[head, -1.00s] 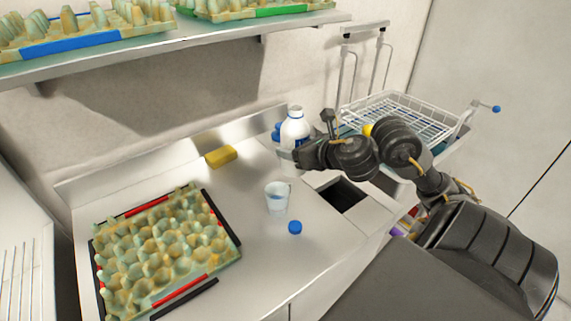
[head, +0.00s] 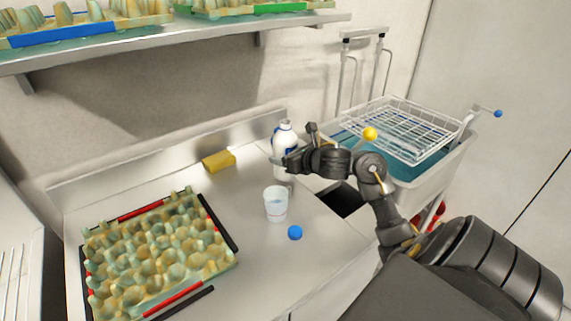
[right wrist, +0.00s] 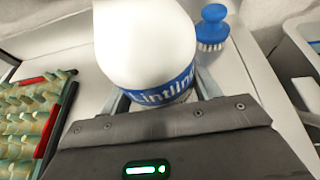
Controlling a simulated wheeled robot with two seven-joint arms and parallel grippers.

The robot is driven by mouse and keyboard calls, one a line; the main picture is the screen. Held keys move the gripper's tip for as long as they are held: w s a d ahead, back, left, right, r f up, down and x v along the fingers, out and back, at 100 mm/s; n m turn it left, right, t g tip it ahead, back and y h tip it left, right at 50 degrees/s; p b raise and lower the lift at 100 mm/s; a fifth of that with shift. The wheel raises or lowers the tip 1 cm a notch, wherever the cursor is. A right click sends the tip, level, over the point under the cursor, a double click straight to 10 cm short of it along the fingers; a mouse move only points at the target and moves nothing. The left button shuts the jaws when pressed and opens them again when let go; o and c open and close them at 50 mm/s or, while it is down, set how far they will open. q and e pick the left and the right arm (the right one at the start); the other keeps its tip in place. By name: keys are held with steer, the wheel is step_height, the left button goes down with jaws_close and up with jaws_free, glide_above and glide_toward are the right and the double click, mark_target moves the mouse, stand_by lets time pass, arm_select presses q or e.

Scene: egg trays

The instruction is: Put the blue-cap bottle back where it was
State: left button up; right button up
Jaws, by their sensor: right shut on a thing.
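The white bottle with a blue label (head: 283,136) is upright near the back of the counter. My right gripper (head: 280,162) is shut on it from the right. In the right wrist view the bottle (right wrist: 145,40) fills the space between the two fingers, and its label shows. Its top looks white; I see no blue cap on it. A small round blue thing, perhaps a cap (head: 295,232), lies on the counter in front of the cup. I cannot tell whether the bottle's base touches the counter. My left gripper is out of view.
A clear cup (head: 276,204) stands in front of the bottle. A yellow sponge (head: 218,161) lies at the back. An egg tray (head: 158,256) fills the left. A blue brush (right wrist: 212,28) is behind the bottle. A dark opening (head: 343,199) and wire basket (head: 408,128) are at right.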

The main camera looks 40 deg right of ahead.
step_height(320, 180, down, 2)
steer(key=shift+f, duration=0.15)
steer(key=shift+f, duration=0.1)
steer(key=shift+f, duration=0.1)
steer(key=o, duration=1.4)
steer(key=shift+o, duration=0.2)
